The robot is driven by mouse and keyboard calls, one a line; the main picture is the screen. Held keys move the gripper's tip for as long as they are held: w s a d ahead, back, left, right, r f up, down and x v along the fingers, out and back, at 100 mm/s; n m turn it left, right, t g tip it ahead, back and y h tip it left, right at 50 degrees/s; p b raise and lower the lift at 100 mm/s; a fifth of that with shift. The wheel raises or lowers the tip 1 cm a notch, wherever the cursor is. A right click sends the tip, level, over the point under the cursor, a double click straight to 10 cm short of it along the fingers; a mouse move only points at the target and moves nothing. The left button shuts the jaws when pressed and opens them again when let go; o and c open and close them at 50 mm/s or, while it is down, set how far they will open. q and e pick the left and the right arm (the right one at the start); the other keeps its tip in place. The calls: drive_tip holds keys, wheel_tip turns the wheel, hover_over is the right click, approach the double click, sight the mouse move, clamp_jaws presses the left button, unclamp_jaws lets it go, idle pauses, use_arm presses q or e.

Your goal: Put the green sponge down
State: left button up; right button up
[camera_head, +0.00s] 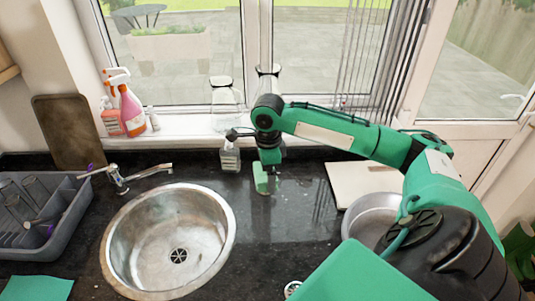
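The green sponge (262,181) is upright at the counter, right of the round sink. My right gripper (268,166) points down from the arm that comes in from the right, and its tip is at the sponge's top. The fingers look closed on the sponge, though they are small and dark here. The sponge's lower end is at or just above the dark granite counter (285,222); I cannot tell if it touches. My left gripper is not in view.
A metal sink (124,232) with a tap (120,180) is to the left, beside a grey dish rack (65,232). A white board (345,182) and a second metal basin (365,220) are to the right.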

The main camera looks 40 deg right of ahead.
sight(269, 222)
drive_tip(key=shift+d+m, duration=0.1)
drive_tip(key=shift+m, duration=0.5)
drive_tip(key=shift+f, duration=0.15)
wheel_tip(269, 222, down, 20)
drive_tip(key=p, duration=0.5)
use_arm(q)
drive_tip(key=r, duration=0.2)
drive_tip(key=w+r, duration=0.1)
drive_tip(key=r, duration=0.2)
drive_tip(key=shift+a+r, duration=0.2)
use_arm(e)
drive_tip(key=shift+s, duration=0.1)
drive_tip(key=o, duration=0.5)
drive_tip(key=shift+o, duration=0.8)
